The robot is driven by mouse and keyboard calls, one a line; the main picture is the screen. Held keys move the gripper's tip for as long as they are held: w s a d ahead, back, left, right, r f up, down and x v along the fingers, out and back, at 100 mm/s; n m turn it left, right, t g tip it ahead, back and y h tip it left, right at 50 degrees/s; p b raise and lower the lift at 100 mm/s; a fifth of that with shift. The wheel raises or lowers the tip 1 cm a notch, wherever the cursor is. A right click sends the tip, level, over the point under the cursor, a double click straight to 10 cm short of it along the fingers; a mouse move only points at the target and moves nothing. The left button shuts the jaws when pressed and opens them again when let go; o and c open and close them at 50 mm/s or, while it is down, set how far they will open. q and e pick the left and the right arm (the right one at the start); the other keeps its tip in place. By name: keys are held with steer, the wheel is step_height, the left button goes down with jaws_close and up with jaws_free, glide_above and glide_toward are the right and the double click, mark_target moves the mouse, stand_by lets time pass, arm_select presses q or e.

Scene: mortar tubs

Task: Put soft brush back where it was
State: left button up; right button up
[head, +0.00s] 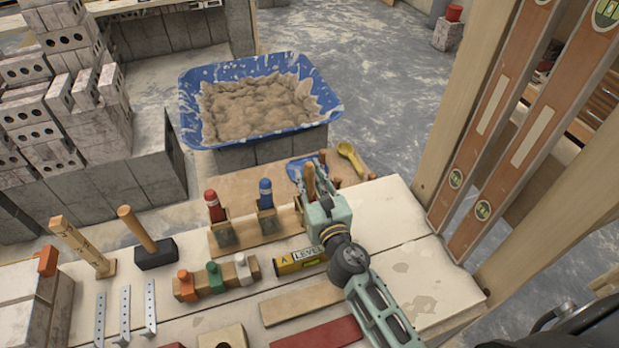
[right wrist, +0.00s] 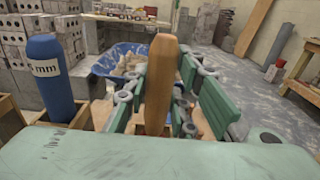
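My right gripper (head: 312,182) is at the right end of the wooden tool rack (head: 262,246). Its fingers are shut on a plain wooden handle (head: 310,179), which stands roughly upright between them in the right wrist view (right wrist: 160,85). I take this to be the soft brush; its lower end is hidden, so I cannot tell whether it sits in the rack. A red-handled tool (head: 213,205) and a blue-handled tool (head: 265,194) stand in the rack to the left. The blue handle also shows close by in the right wrist view (right wrist: 46,75). My left gripper is not in view.
A blue tub (head: 322,98) of mortar stands behind the bench. A yellow scoop (head: 350,156) lies behind the gripper. The bench (head: 405,215) is clear at right, beside timber posts.

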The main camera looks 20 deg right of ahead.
steer(key=o, duration=0.4)
steer(key=shift+c, duration=0.2)
steer(key=shift+s, duration=0.1)
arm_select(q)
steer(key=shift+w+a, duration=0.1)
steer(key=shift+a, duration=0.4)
arm_select(e)
steer(key=s, duration=0.7)
steer(key=shift+s, duration=0.4)
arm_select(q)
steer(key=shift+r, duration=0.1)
arm_select(e)
steer(key=shift+r, duration=0.15)
